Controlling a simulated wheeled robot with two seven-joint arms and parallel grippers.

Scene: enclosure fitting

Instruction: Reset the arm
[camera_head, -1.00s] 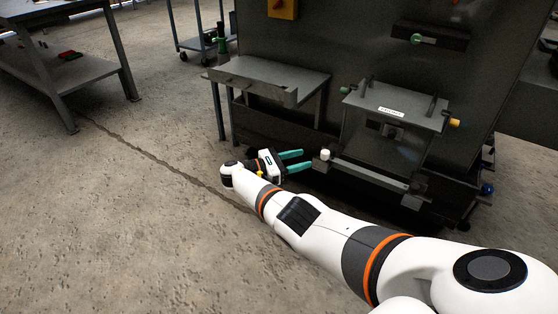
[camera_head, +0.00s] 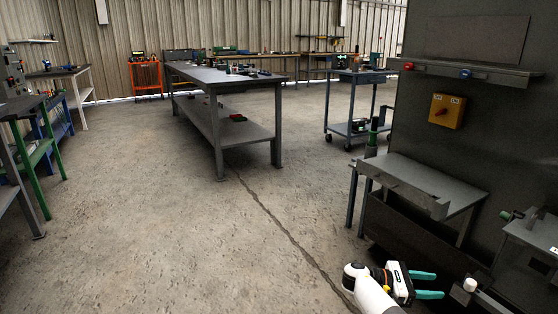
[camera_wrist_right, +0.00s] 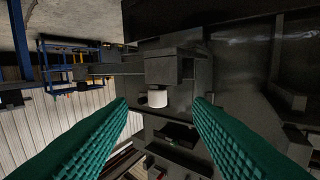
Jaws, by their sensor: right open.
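My right gripper (camera_head: 428,284) shows at the bottom right of the head view, with two teal fingers apart and nothing between them. It is beside the lower part of the dark machine enclosure (camera_head: 464,130). A white round knob (camera_head: 470,285) stands a little to the right of the fingertips. In the right wrist view the open fingers (camera_wrist_right: 162,112) frame this white knob (camera_wrist_right: 157,98), which sits farther off under a dark block. I see a gap between the fingers and the knob. My left gripper is not in view.
A grey shelf (camera_head: 425,183) juts from the machine above my right gripper. A yellow box with a red knob (camera_head: 446,111) is on the panel. A long workbench (camera_head: 218,78) and a wheeled cart (camera_head: 358,74) stand farther back. The concrete floor at left is open.

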